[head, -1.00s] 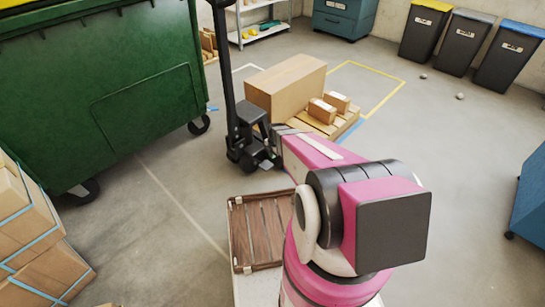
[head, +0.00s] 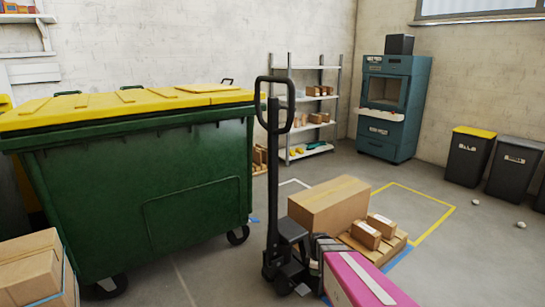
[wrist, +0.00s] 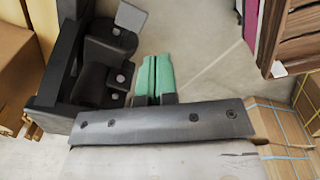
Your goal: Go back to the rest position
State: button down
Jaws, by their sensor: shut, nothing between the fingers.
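My gripper (wrist: 154,72) shows in the wrist view with its two green fingers side by side and touching. It is shut and empty above the bare concrete floor. In the head view my pink arm link reaches in from the bottom edge toward the pallet jack (head: 289,232), and the fingers cannot be made out there. In the wrist view the black pallet jack (wrist: 98,62) is just left of the fingers. I cannot tell how much space separates it from them.
A green bin (head: 150,195) with a yellow lid stands left. A large carton (head: 328,206) and small boxes sit on a pallet behind the jack. Strapped cartons (head: 30,270) are at lower left. In the wrist view a brown slatted tray (wrist: 298,38) is at upper right.

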jog(key=s+r+m, duration=1.1)
jog(key=r+m, duration=0.3)
jog(key=shift+s+m+g, duration=0.2)
jog(key=shift+m+g, duration=0.1)
jog(key=shift+m, duration=0.1)
dwell(0.7)
